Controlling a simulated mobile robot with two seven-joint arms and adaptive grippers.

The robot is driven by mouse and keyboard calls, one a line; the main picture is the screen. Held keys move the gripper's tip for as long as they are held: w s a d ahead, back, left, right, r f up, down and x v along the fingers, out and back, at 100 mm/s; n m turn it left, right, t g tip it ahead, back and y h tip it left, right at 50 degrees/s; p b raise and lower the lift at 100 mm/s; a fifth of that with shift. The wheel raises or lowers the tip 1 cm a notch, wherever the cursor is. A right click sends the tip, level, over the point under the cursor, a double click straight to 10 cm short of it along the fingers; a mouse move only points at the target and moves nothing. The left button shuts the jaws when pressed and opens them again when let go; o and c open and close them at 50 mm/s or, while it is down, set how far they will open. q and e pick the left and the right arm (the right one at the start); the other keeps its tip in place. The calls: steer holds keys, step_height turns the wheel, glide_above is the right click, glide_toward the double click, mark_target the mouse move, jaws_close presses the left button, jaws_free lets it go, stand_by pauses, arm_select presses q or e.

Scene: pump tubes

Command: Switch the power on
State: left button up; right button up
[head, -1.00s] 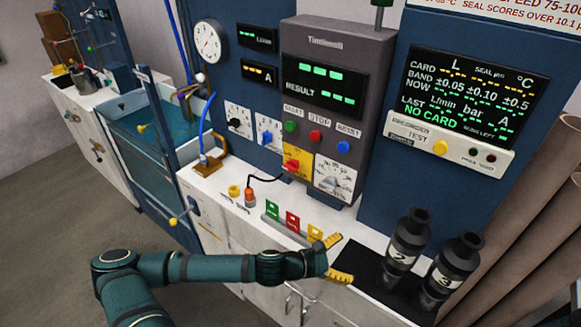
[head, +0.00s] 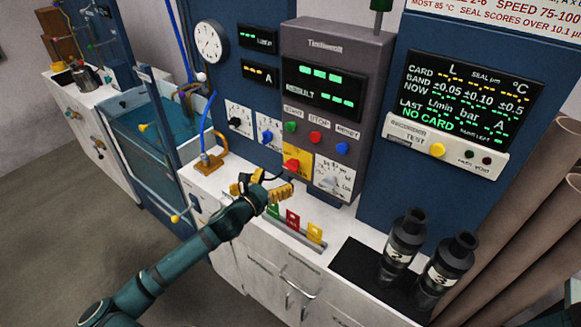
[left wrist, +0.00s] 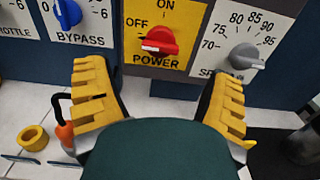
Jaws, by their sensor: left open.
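The power switch is a red knob on a yellow plate (head: 302,177) marked OFF and ON, low on the grey cabinet. In the left wrist view the red knob (left wrist: 160,41) lies nearly sideways, with a pale mark at its left end on the OFF side. My left gripper (head: 264,188) is open and empty, in front of and just below the plate. In the left wrist view its yellow fingers stand apart on either side below the knob, not touching it. My right gripper is not in view.
The blue bypass knob (left wrist: 67,13) is left of the plate, and the grey speed knob (left wrist: 246,57) is right. An orange plug (left wrist: 65,134) on a black cable and a yellow ring (left wrist: 33,137) are near the left finger. Coloured cards (head: 293,219) and black cylinders (head: 402,243) stand right.

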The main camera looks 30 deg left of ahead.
mark_target(289, 169)
arm_select(q)
steer(key=w, duration=0.7)
steer(key=shift+w+d, duration=0.15)
steer(key=shift+d, duration=0.15)
steer(key=c, duration=1.2)
